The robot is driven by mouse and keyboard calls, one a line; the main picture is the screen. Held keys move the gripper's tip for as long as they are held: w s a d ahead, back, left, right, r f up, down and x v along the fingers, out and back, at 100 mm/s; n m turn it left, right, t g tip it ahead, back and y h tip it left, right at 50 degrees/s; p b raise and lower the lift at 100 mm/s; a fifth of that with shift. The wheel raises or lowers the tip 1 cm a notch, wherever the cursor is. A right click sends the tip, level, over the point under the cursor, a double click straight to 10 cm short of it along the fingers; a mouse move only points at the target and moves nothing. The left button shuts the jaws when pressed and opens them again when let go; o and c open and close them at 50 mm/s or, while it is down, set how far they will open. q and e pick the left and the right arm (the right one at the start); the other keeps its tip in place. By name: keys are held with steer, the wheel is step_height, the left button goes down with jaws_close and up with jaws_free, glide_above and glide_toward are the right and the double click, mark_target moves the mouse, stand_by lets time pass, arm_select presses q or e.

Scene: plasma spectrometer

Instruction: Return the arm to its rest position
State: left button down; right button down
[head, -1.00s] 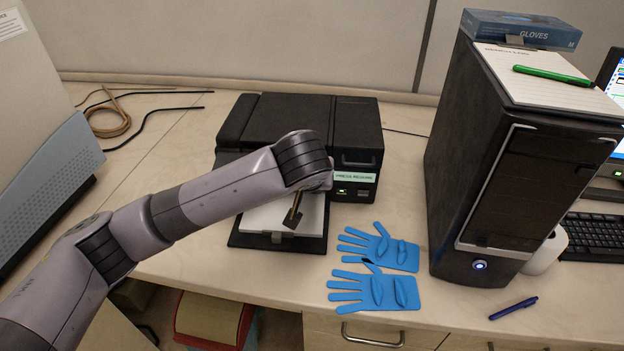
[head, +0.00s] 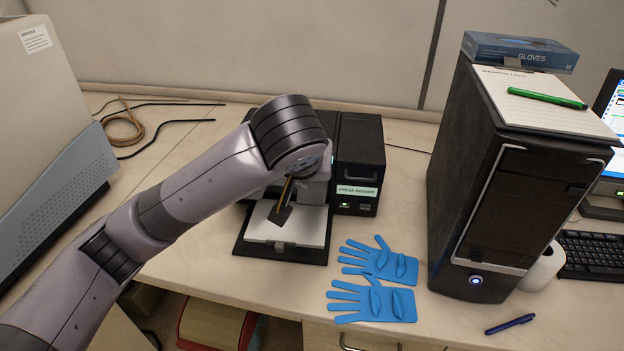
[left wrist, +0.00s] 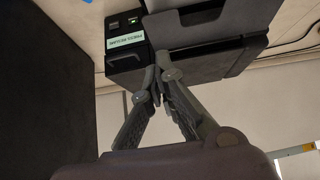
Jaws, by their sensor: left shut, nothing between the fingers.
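My left arm reaches in from the left in the head view. Its gripper (head: 281,208) points down over the front tray of the black printer (head: 355,150), above the white paper (head: 300,226). The wrist and forearm hide part of the printer. In the left wrist view my left gripper (left wrist: 157,82) shows with its fingertips together and nothing between them. The printer (left wrist: 205,35), with its green-lit panel and label, appears beyond the fingers. My right gripper is in neither view.
A black computer tower (head: 500,180) with a notepad, green pen and glove box on top stands to the right. Two blue gloves (head: 372,300) lie in front. A grey instrument (head: 50,140) stands at the left, with cables (head: 125,125) behind. A blue pen (head: 509,324) lies near the front edge.

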arm_select(q)
steer(key=s+a+f+m+g+h, duration=0.1)
steer(key=s+f+h, duration=0.1)
steer(key=s+f, duration=0.5)
steer(key=s+a+f+g+h, duration=0.1)
steer(key=s+a+f, duration=0.15)
steer(key=f, duration=0.75)
steer(key=s+a+f+g+y, duration=0.1)
steer(key=s+a+f+y, duration=0.1)
steer(key=s+a+f, duration=0.7)
steer(key=s+a+f+g+y, duration=0.2)
steer(key=s+a+f, duration=0.4)
steer(key=s, duration=0.4)
step_height(320, 180, down, 24)
steer(key=s+r+g, duration=0.1)
steer(key=s+a+f+g, duration=0.1)
steer(key=s+a+f, duration=0.2)
steer(key=s+f, duration=1.4)
steer(key=shift+s+a+f, duration=0.2)
steer(key=shift+s+f, duration=0.1)
